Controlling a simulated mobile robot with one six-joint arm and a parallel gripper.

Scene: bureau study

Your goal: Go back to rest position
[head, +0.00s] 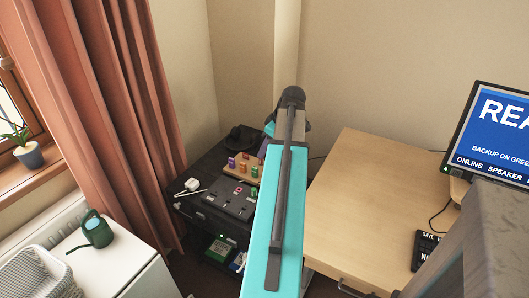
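My arm, with a teal and grey link, rises from the bottom middle of the head view to a dark joint near the corner of the room. My gripper cannot be made out; the arm hides whatever lies behind and below it. Whether it holds anything does not show.
Behind the arm, a dark cart (185,206) carries a grey panel (228,200) and a wooden block with coloured pieces (242,168). A wooden desk (370,200) with a monitor (495,135) stands right. A white cabinet (115,268) with a watering can (97,231) stands left.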

